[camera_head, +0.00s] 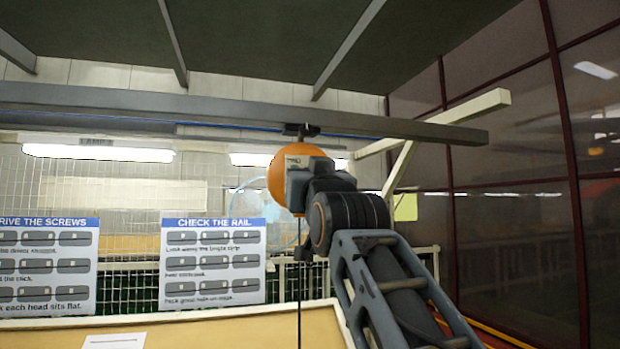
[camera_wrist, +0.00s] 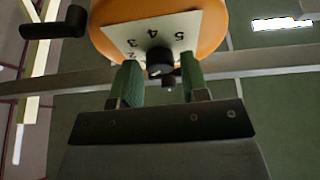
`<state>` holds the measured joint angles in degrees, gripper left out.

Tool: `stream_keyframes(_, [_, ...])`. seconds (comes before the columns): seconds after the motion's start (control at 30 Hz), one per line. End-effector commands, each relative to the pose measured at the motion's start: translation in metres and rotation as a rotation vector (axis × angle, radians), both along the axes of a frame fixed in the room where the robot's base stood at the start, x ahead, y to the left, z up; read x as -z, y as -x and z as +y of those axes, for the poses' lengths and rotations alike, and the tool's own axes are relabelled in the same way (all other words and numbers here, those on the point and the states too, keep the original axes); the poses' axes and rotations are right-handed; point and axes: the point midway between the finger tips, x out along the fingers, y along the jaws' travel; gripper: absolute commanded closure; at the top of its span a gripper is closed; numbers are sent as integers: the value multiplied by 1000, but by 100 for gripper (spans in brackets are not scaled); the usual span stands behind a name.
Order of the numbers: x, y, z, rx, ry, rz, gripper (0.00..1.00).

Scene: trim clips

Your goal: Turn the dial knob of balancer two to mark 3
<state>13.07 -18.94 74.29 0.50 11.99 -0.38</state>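An orange balancer (camera_head: 285,181) hangs under the overhead rail in the head view, partly hidden by my wrist. In the wrist view the balancer (camera_wrist: 216,22) fills the top and carries a white dial plate (camera_wrist: 112,34) with upside-down figures, among them 3, 4 and 5. A small black dial knob (camera_wrist: 159,61) sits at the plate's lower edge. Its pointing mark cannot be made out. My gripper (camera_wrist: 160,78) is open, its two green fingers apart on either side of the knob, with visible gaps. No number naming the balancer is readable.
A long grey rail (camera_head: 230,108) crosses overhead. A dark cable (camera_head: 299,275) hangs below the balancer. A black bar-shaped part (camera_wrist: 52,27) juts out at the left in the wrist view. Instruction boards (camera_head: 213,262) stand behind a tan bench (camera_head: 200,328) holding a white sheet (camera_head: 115,341).

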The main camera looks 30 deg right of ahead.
Motion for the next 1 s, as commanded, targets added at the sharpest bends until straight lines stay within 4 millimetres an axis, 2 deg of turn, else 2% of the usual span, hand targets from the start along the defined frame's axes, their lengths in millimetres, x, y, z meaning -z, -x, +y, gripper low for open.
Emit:
stream_keyframes(0.03, [0,0,0,0,0,0,64])
stream_keyframes(0.37, [0,0,0,0,0,0,95])
stream_keyframes(0.67, [2,-1,1,-2,-30,-5,95])
stream_keyframes(1.0, [4,-1,2,-2,-188,-36,95])
